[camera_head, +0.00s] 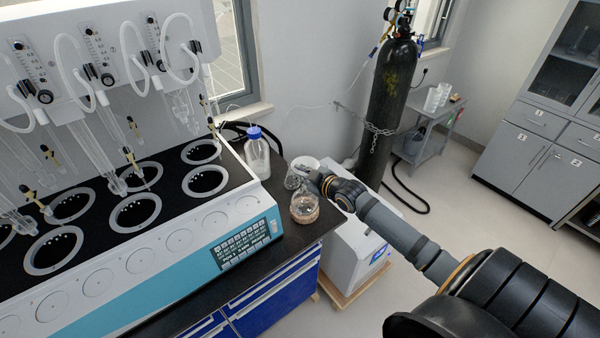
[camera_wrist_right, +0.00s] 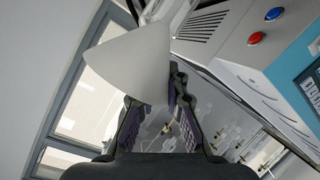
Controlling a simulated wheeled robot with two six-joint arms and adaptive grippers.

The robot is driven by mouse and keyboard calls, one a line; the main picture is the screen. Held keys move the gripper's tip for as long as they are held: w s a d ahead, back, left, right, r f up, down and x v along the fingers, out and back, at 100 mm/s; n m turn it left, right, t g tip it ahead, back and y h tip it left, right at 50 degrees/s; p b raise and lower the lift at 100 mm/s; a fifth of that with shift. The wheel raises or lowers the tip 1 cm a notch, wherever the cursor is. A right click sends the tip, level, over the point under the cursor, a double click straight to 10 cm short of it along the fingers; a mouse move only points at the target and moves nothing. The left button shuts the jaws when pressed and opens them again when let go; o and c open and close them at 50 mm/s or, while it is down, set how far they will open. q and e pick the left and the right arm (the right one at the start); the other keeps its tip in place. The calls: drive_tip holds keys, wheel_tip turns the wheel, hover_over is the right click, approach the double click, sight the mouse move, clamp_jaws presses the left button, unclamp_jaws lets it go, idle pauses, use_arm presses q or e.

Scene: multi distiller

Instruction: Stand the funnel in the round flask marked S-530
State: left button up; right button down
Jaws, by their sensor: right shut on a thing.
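The funnel (camera_wrist_right: 130,60) is a pale grey-white cone in the right wrist view. My right gripper (camera_wrist_right: 152,98) is shut on it, with the cone tilted across the fingertips. In the head view my right gripper (camera_head: 318,186) is close to a round clear flask (camera_head: 305,210) with brownish contents at the bench's right end. I cannot make out the funnel clearly there, nor whether it touches the flask. No S-530 marking is readable. My left gripper is not in view.
The distiller (camera_head: 190,250) with several round wells and hanging glass tubes fills the left. A blue-capped bottle (camera_head: 257,158) and a white-rimmed container (camera_head: 305,164) stand behind the flask. A black gas cylinder (camera_head: 391,100) stands beyond the bench.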

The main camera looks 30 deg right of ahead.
drive_tip(key=shift+f, duration=0.2)
drive_tip(key=c, duration=1.3)
unclamp_jaws()
